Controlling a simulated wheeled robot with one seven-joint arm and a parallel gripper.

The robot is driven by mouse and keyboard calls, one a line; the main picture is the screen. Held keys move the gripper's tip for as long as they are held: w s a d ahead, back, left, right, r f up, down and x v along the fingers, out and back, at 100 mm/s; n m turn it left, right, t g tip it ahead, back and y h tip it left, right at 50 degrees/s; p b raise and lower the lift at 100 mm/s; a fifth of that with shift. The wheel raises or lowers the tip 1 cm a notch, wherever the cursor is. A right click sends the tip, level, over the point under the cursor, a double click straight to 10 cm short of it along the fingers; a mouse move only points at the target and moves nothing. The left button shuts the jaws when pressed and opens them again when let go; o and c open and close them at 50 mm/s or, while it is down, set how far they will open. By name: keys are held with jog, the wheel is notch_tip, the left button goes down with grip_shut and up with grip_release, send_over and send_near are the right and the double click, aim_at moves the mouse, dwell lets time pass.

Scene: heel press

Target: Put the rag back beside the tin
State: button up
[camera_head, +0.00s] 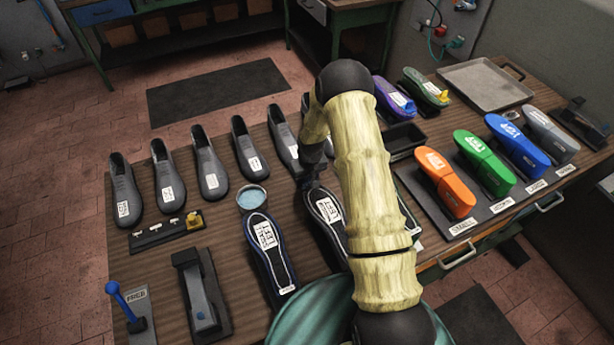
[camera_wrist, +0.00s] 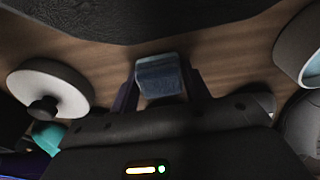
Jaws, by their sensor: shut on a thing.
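The rag (camera_wrist: 160,78) is a small blue-grey folded cloth between the two dark fingers of my gripper (camera_wrist: 165,88) in the wrist view. My gripper is shut on it, over the wooden table. In the head view my gripper (camera_head: 314,165) is partly hidden by my arm, and I cannot make out the rag there. The round tin (camera_head: 251,197) with light blue contents stands on the table to the left of my gripper, in front of the row of shoes. In the wrist view a round container with a pale blue inside, which looks like the tin (camera_wrist: 298,45), shows at the right edge, apart from the rag.
Several dark shoes (camera_head: 208,165) stand in a row behind the tin. Labelled dark soles (camera_head: 268,245) lie in front. Coloured forms (camera_head: 445,180) and a metal tray (camera_head: 485,85) are at right. A pale disc with a dark knob (camera_wrist: 48,92) is left in the wrist view.

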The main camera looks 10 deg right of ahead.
aim_at(309, 181)
jog(key=shift+f, duration=0.2)
jog(key=o, duration=0.9)
jog(key=shift+o, duration=0.2)
notch_tip(309, 181, up, 12)
jog(key=s+b, duration=0.1)
jog(key=b, duration=0.3)
jog(key=shift+s+d, duration=0.15)
jog(key=shift+s, duration=0.2)
